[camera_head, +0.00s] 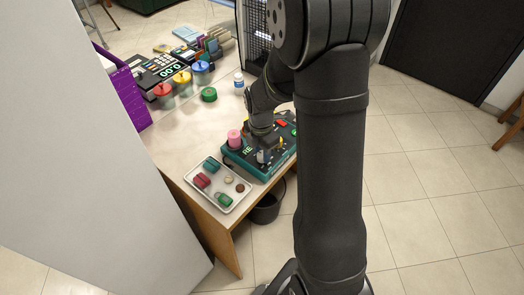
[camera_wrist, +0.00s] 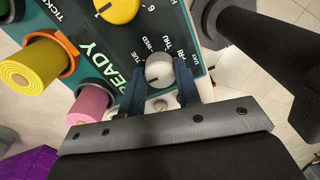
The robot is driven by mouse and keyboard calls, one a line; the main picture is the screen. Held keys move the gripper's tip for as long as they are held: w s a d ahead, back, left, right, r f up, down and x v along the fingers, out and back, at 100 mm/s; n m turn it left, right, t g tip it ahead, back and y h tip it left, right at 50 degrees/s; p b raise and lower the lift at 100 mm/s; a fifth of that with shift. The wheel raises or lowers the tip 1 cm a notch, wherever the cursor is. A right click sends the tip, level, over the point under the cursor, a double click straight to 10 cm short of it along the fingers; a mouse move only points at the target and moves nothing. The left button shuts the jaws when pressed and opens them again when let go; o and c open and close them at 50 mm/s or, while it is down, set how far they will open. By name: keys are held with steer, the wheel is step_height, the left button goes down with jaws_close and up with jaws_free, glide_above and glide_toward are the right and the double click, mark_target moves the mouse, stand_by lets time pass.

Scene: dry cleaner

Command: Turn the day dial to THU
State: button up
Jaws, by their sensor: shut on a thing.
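The day dial (camera_wrist: 158,71) is a round silver-grey knob on the dark panel of a teal machine (camera_head: 233,157). In the wrist view the labels TUE, WED, THU and FRI curve around its far side, with THU near the top, slightly right. A pale mark shows on the knob, but I cannot tell for certain which label it points to. My gripper (camera_wrist: 160,84) has its two dark blue fingers on either side of the dial, shut on it. In the head view my gripper (camera_head: 262,149) is over the machine's near part and mostly hides the dial.
A yellow knob (camera_wrist: 117,8) sits close by on the panel. A pink roll (camera_wrist: 90,103) and a yellow roll (camera_wrist: 32,64) stand along its edge. A white tray (camera_head: 210,204) with small items lies in front of the machine. A green round item (camera_head: 208,95) is behind.

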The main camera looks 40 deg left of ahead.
steer(key=m, duration=1.4)
steer(key=shift+m, duration=0.3)
steer(key=m, duration=0.6)
steer(key=shift+y, duration=0.3)
steer(key=m, duration=0.6)
steer(key=o, duration=1)
